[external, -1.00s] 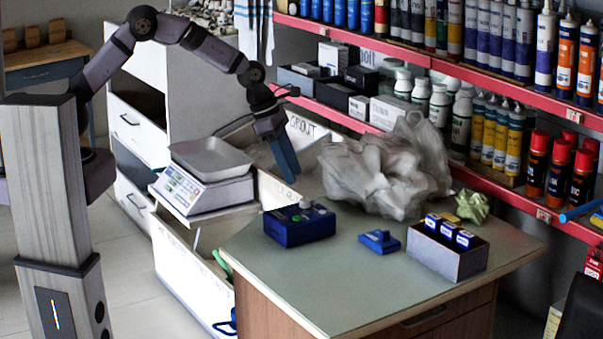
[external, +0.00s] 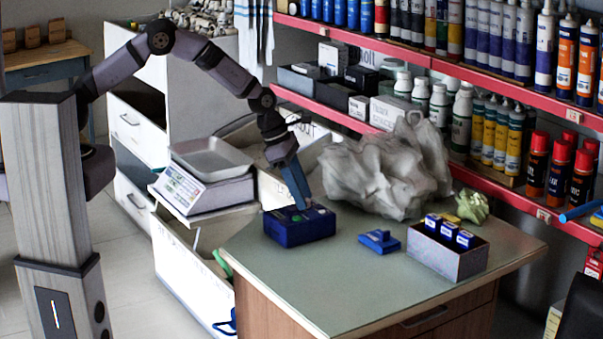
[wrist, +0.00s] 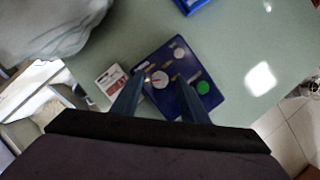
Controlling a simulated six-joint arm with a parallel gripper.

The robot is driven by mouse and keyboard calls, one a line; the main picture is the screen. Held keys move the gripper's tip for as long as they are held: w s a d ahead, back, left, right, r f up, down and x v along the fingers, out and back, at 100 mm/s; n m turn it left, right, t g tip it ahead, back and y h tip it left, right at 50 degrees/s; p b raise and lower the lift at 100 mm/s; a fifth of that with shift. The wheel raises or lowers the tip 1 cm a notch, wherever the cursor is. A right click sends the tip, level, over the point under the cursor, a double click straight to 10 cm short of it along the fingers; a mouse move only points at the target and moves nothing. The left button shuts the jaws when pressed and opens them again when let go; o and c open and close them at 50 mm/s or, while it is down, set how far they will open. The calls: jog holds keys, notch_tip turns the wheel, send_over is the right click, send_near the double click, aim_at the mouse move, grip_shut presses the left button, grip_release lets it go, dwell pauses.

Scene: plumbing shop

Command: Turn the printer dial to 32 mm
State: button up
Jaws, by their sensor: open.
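The blue printer (external: 300,228) is a box on the left part of the green-grey bench top. In the wrist view its top face (wrist: 172,62) shows a round pale dial (wrist: 160,79) with a red mark, another pale round part (wrist: 178,53) and a green button (wrist: 203,87). The dial's scale is too small to read. My gripper (external: 303,205) points down right above the printer and hides part of its top. In the wrist view my gripper (wrist: 158,98) is open, its two fingers either side of the dial. I cannot tell whether they touch it.
A crumpled plastic bag (external: 385,170) stands behind the printer. A blue block (external: 379,241) and an open box of blue cartons (external: 447,252) lie to the right. A scale (external: 205,180) is at the left. A small label card (wrist: 109,82) lies beside the printer. The bench front is clear.

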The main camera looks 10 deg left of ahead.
grip_shut()
jog(key=shift+m, duration=0.4)
jog(key=m, duration=0.1)
jog(key=m+g, duration=0.1)
jog(key=shift+w+m, duration=0.2)
jog(key=shift+m, duration=0.2)
jog(key=m+g, duration=0.1)
jog(key=m, duration=0.2)
jog(key=shift+w+d+m+g+y, duration=0.1)
jog(key=shift+m+g+y, duration=0.2)
jog(key=shift+g, duration=0.1)
jog(key=m+y, duration=0.1)
jog(key=m, duration=0.2)
jog(key=shift+w+d+g, duration=0.1)
jog(key=shift+d+g, duration=0.05)
jog(key=shift+g, duration=0.25)
jog(key=shift+m+g+y, duration=0.3)
jog(key=shift+m+y, duration=0.2)
jog(key=shift+m, duration=1.1)
jog(key=shift+d+m, duration=0.1)
jog(key=shift+m, duration=0.4)
